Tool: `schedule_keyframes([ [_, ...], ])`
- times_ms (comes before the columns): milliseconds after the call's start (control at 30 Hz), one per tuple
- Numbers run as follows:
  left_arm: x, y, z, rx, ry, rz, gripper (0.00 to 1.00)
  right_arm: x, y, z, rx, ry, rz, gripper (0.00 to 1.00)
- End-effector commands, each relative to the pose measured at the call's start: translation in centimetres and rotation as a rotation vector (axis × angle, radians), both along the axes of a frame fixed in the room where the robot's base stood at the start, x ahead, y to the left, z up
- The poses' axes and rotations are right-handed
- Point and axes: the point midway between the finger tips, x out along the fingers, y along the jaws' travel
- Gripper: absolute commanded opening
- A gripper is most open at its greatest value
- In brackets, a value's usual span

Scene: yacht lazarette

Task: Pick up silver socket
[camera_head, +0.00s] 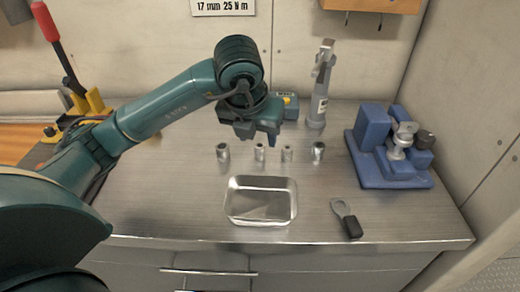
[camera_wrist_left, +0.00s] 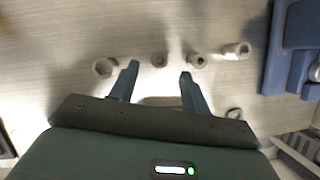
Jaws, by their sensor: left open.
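I cannot tell which one the task names. My left gripper (camera_head: 258,136) hangs above and behind the middle of the row, pointing down, open and empty. My right gripper is out of view.
An empty metal tray (camera_head: 259,221) sits in front of the sockets. A blue fixture (camera_head: 390,179) stands right, with a black-handled tool (camera_head: 346,218) lying nearer. A grey upright tool (camera_head: 320,85) stands behind. The worktop's front left is clear.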

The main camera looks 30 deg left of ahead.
Motion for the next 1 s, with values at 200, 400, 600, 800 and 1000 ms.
schedule_keyframes([
  [200,0.6,0.3,-2.0,0.002,0.004,0.001,0.47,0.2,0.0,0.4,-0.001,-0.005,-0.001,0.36],
  [400,1.7,0.4,-4.6,0.001,0.002,0.000,0.47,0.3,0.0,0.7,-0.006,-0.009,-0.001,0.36],
  [600,2.0,0.4,-5.1,0.000,-0.001,-0.001,0.47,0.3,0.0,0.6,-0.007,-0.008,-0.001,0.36],
  [800,2.0,0.4,-5.1,-0.001,0.000,-0.001,0.40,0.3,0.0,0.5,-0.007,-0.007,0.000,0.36],
  [1000,2.0,0.4,-5.1,-0.001,0.000,-0.001,0.23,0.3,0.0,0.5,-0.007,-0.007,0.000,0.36],
])
